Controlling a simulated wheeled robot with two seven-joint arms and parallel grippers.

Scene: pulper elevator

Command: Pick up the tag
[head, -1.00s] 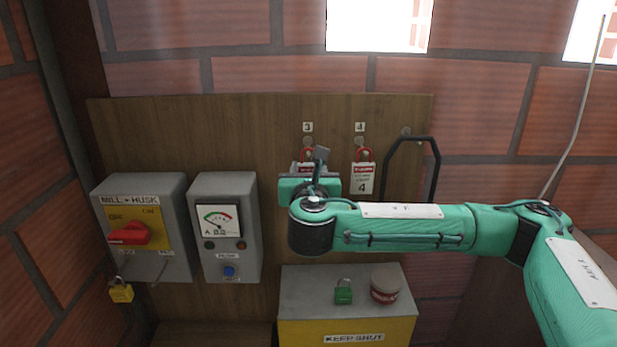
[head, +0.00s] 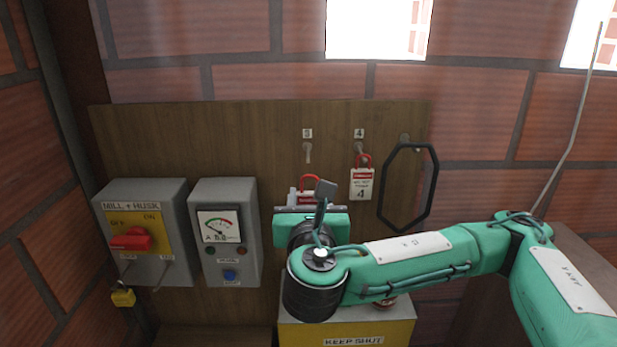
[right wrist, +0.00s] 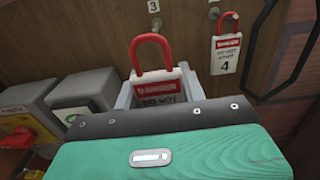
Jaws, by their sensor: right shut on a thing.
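A white danger tag (right wrist: 158,88) with a red band and red loop is between the fingers of my right gripper (head: 312,202). Its red loop shows above the gripper in the head view, below the empty peg marked 3 (head: 308,147). The tag's lower part is hidden by the gripper body. A second danger tag, marked 4 (head: 361,184), hangs by its red loop from the peg at right; it also shows in the right wrist view (right wrist: 226,52). My left gripper is out of view.
A grey switch box (head: 169,225) with a red handle and a meter box (head: 239,257) are mounted on the board at left. A yellow padlock (head: 123,298) hangs below the switch box. A black loop (head: 435,190) hangs right of tag 4. A yellow box (head: 350,332) stands below my right arm.

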